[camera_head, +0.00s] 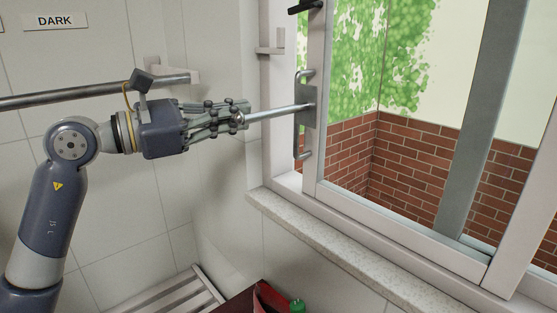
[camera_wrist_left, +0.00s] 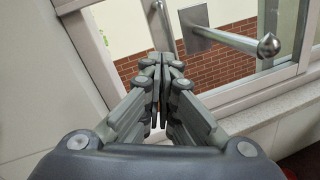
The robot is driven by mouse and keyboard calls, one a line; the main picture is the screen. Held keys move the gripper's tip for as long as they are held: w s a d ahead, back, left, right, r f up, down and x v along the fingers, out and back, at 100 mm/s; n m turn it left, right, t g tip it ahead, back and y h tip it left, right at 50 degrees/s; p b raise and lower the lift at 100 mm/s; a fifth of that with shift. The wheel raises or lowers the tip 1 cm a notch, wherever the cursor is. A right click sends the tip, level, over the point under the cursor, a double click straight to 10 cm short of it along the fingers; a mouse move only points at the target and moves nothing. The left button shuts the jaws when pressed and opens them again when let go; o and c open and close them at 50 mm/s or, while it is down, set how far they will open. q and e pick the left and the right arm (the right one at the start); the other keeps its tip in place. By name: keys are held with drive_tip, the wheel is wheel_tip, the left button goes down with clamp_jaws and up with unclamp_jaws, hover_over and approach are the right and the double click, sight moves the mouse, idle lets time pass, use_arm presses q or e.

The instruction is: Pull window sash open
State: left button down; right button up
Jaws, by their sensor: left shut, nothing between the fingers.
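The window sash (camera_head: 314,150) is a pale frame around glass, standing in a white window frame. A curved pull bar (camera_head: 299,142) is beside the plate. My left gripper (camera_head: 246,112) is shut and empty, at the ball end of the lever in the head view. In the left wrist view the lever (camera_wrist_left: 236,41) passes to the right of my left fingertips (camera_wrist_left: 162,62), not between them. My right gripper is out of view.
A wall rail (camera_head: 60,97) runs behind my left arm. A stone sill (camera_head: 330,245) lies below the window. A slatted bench (camera_head: 185,295) and a red item with a green top (camera_head: 270,298) are at the bottom. Brick wall and foliage show through the glass.

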use_arm(q)
drive_tip(key=w+f+m+b, duration=0.5)
drive_tip(key=f+m+b, duration=0.1)
drive_tip(key=f+m, duration=0.8)
drive_tip(key=shift+m+g, duration=0.3)
drive_tip(key=p+x, duration=0.1)
drive_tip(key=x, duration=0.2)
drive_tip(key=p+x, duration=0.2)
drive_tip(key=x, duration=0.1)
drive_tip(key=r+p+x, duration=0.1)
drive_tip(key=x, duration=0.3)
drive_tip(key=shift+r, duration=0.15)
drive_tip(key=shift+a, duration=0.1)
